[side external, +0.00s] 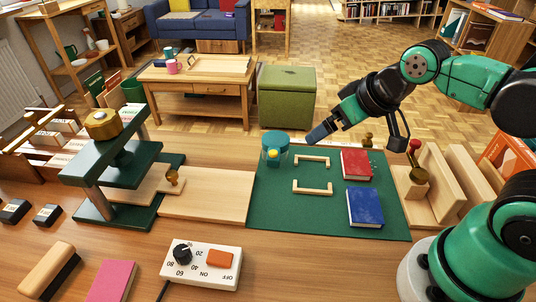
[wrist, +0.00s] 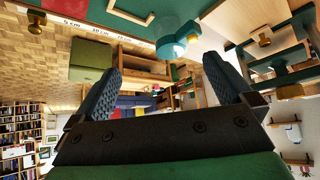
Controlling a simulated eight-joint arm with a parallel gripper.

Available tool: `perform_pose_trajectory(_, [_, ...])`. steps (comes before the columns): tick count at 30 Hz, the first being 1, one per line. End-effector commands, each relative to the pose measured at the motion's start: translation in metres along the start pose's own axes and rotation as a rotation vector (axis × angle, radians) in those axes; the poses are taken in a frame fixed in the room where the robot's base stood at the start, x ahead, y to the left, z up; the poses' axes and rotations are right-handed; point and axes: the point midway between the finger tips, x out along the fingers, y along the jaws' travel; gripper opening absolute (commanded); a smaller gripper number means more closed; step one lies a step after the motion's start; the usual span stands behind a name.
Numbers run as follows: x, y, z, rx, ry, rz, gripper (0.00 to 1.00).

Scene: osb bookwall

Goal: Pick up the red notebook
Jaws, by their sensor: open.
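The red notebook (side external: 356,164) lies flat on the right part of the green mat (side external: 285,215), just behind a blue notebook (side external: 365,207). My gripper (side external: 318,135) is in the air above the back of the mat, to the left of the red notebook and apart from it. In the wrist view my gripper (wrist: 165,80) shows its two dark fingers spread wide with nothing between them. A red patch at the top left edge of that view is cut off, and I cannot tell if it is the notebook.
Two wooden handles (side external: 312,187) and a teal round container (side external: 275,143) are on the mat. A wooden rack (side external: 440,180) stands right of it, and a green press (side external: 115,175) stands left. A pink notebook (side external: 110,281) and a switch box (side external: 201,264) lie in front.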

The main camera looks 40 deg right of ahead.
Motion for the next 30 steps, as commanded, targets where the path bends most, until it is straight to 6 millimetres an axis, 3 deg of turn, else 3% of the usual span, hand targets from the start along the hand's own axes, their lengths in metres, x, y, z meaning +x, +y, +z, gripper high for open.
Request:
perform_pose_trajectory(8, [0.019, 0.037, 0.001, 0.242, -0.196, 0.081, 1.00])
perform_pose_trajectory(18, [0.055, 0.097, 0.031, 0.657, -0.509, 0.211, 1.00])
perform_pose_trajectory(30, [0.076, 0.109, 0.051, 0.755, -0.584, 0.242, 1.00])
